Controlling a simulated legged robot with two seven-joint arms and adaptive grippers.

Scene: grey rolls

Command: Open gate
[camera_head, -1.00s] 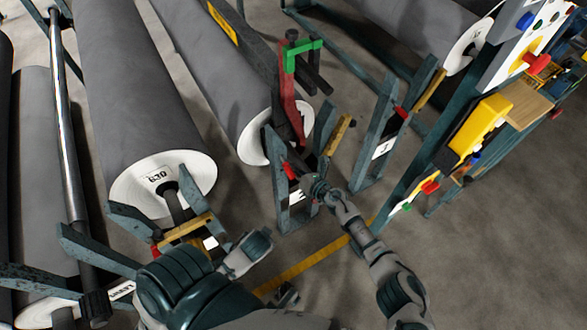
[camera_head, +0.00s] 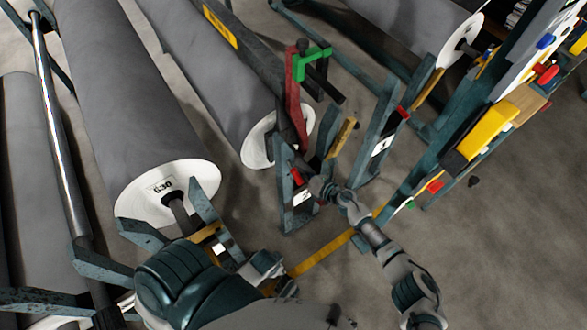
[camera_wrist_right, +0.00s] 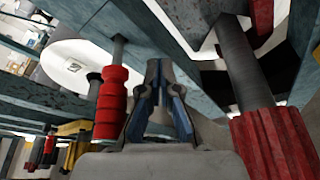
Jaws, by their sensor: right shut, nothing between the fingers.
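I cannot tell which part is the gate. My right gripper (camera_head: 318,186) is at this stand, close to the red handle. In the right wrist view its fingers (camera_wrist_right: 158,88) are together and empty, between a red ribbed grip (camera_wrist_right: 110,102) on a metal rod and a larger red ribbed part (camera_wrist_right: 275,142). What appears to be my left gripper (camera_head: 264,266) is low in the head view; its fingers are unclear.
Large grey rolls (camera_head: 125,95) lie at the left and back. A red and green upright bracket (camera_head: 293,90) rises behind the stand. A second stand (camera_head: 376,130) is to the right. A control panel (camera_head: 490,135) is at the right. Grey floor is open at lower right.

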